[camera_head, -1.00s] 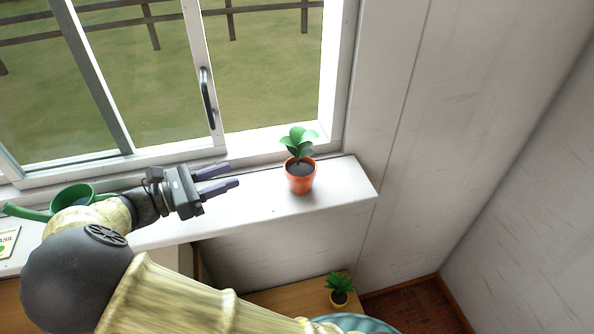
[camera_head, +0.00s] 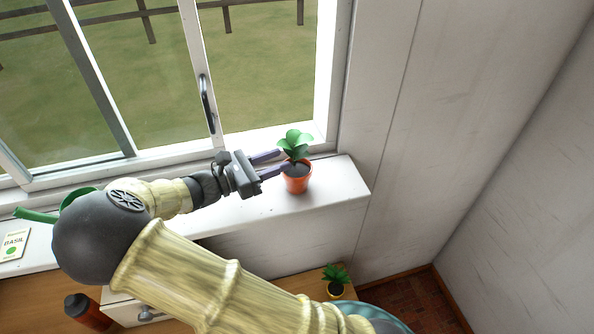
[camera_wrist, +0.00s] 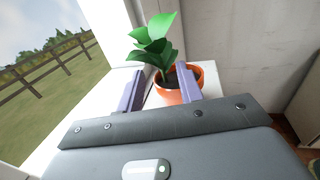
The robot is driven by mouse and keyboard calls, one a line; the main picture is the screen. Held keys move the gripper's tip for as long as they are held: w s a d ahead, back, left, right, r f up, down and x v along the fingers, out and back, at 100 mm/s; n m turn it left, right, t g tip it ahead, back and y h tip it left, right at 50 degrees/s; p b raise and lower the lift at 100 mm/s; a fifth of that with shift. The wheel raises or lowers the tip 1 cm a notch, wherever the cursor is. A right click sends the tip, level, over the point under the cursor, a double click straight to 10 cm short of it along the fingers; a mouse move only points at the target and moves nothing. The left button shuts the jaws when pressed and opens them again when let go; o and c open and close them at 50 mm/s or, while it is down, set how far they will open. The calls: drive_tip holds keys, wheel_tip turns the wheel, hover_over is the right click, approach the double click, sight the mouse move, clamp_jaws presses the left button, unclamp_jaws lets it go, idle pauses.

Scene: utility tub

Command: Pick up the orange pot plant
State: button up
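The orange pot plant (camera_head: 297,181) stands upright on the white windowsill, near its right end, with green leaves above dark soil. My gripper (camera_head: 281,163) is at the left side of the pot, its two purple fingers apart and pointing at it. In the wrist view the pot (camera_wrist: 172,96) and its leaves lie just beyond the fingers (camera_wrist: 160,90). The right finger overlaps the pot's front in that view. I cannot tell whether either finger touches the pot. Nothing is held.
The windowsill (camera_head: 330,183) ends just right of the pot, by the wall. The window (camera_head: 250,80) is behind. A green watering can (camera_head: 38,215) and a basil packet (camera_head: 14,244) are at the left.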

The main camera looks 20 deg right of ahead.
sight(294, 162)
drive_tip(key=shift+w+d+r+p, duration=0.1)
drive_tip(key=shift+d+p, duration=0.35)
drive_tip(key=shift+d, duration=0.1)
drive_tip(key=p+x, duration=0.2)
drive_tip(key=x, duration=0.1)
drive_tip(key=shift+d, duration=0.2)
drive_tip(key=shift+w+d+f, duration=0.2)
drive_tip(key=shift+d+f, duration=0.1)
drive_tip(key=shift+d, duration=0.1)
clamp_jaws()
